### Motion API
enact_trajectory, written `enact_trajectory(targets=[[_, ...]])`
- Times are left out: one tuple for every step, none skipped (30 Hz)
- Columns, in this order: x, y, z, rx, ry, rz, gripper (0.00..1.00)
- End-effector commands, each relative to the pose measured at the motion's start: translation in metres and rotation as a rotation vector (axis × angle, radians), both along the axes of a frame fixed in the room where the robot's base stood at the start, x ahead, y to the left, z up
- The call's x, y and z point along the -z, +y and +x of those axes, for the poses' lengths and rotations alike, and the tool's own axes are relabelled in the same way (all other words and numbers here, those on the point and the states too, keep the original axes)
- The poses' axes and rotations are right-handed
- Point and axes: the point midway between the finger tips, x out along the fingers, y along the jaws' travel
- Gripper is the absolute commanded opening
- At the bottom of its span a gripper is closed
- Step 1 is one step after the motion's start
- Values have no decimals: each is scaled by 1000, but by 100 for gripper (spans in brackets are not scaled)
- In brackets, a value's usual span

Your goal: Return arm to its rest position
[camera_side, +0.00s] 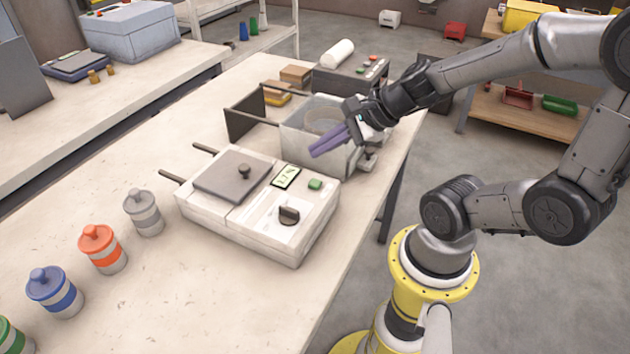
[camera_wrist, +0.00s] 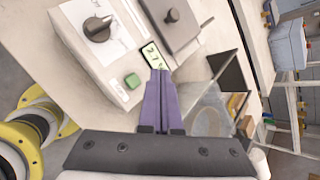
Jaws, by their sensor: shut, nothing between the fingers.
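My gripper (camera_side: 328,143) has purple fingers and is above the table, between the white machine and the clear-walled box in the side view. Its fingers are shut together and empty; they also show in the wrist view (camera_wrist: 160,80). The white machine (camera_side: 262,205) with a grey lid, display, green button and black knob lies below and left of the fingertips. In the wrist view the fingertips overlap the picture of the machine beside its display (camera_wrist: 152,56). My arm reaches in from the right.
The clear-walled box (camera_side: 300,145) with a dark panel stands close behind my gripper. A grey control box (camera_side: 350,75) is farther back. Several lidded canisters, including an orange one (camera_side: 102,249), line the table's left front.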

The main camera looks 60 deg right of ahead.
Motion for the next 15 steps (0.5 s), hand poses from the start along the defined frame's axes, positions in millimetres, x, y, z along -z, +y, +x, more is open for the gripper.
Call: enact_trajectory(targets=[[0, 0, 0, 0, 0, 0, 0], [0, 0, 0, 0, 0, 0, 0], [0, 0, 0, 0, 0, 0, 0], [0, 0, 0, 0, 0, 0, 0], [0, 0, 0, 0, 0, 0, 0], [0, 1, 0, -2, 0, 0, 0], [0, 2, 0, -7, 0, -1, 0], [0, 4, 1, -14, 0, 0, 0], [-1, 7, 1, -30, -2, -2, 0], [-3, 11, 2, -47, -8, -5, 0], [-7, 16, 4, -66, -17, -10, 0], [-14, 24, 5, -103, -29, -24, 0], [-19, 30, 5, -142, -38, -44, 0], [-25, 38, 3, -193, -47, -72, 0], [-32, 49, 0, -280, -59, -126, 0]])
